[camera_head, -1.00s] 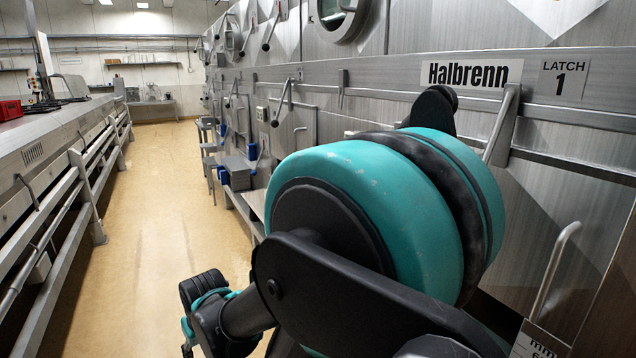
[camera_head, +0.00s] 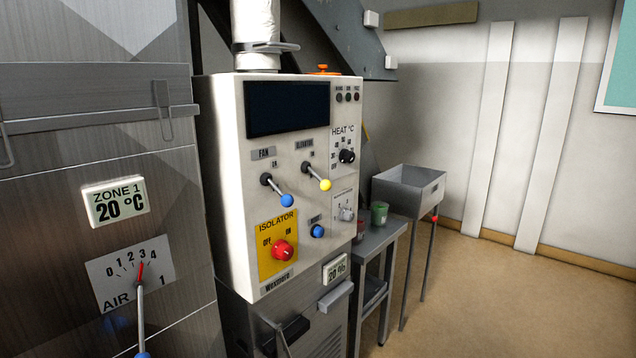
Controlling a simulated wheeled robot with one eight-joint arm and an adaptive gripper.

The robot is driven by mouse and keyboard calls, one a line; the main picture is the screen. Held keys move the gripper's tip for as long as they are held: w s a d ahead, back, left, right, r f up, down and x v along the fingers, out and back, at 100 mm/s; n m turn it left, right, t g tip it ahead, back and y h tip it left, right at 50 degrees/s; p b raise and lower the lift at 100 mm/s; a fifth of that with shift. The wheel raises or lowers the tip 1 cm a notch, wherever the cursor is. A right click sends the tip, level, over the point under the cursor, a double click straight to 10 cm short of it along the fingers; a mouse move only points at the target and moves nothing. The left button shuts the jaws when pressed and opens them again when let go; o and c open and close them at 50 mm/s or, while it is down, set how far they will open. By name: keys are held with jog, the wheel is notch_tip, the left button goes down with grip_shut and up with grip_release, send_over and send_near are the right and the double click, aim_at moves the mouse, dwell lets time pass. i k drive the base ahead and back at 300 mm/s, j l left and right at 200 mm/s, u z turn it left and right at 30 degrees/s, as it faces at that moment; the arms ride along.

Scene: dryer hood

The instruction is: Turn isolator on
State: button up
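The isolator (camera_head: 284,250) is a round red knob on a yellow plate (camera_head: 268,268) marked OFF at the left and ON at the right. It sits low on the front of a pale control box (camera_head: 232,190). I cannot tell clearly which mark the knob points to. My gripper is not in view, and nothing covers the knob.
Above the isolator are a fan lever with a blue ball (camera_head: 286,200) and another with a yellow ball (camera_head: 325,184). A blue button (camera_head: 317,231) is beside it. An air lever (camera_head: 141,310) stands out at the left. A small side table (camera_head: 385,236) and a sink (camera_head: 408,190) stand right. Floor is open further right.

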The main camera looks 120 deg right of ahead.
aim_at(281, 249)
jog(key=z, duration=0.45)
jog(key=j+z, duration=0.1)
jog(key=z, duration=0.4)
jog(key=k+z, duration=0.1)
jog(key=z, duration=0.85)
jog(key=k+z, duration=0.1)
jog(key=z, duration=0.85)
jog(key=k+z, duration=0.1)
jog(key=z, duration=0.35)
jog(key=i+j+z, duration=0.2)
jog(key=z, duration=0.3)
jog(key=i+j+z, duration=0.15)
jog(key=z, duration=0.35)
jog(key=j, duration=0.1)
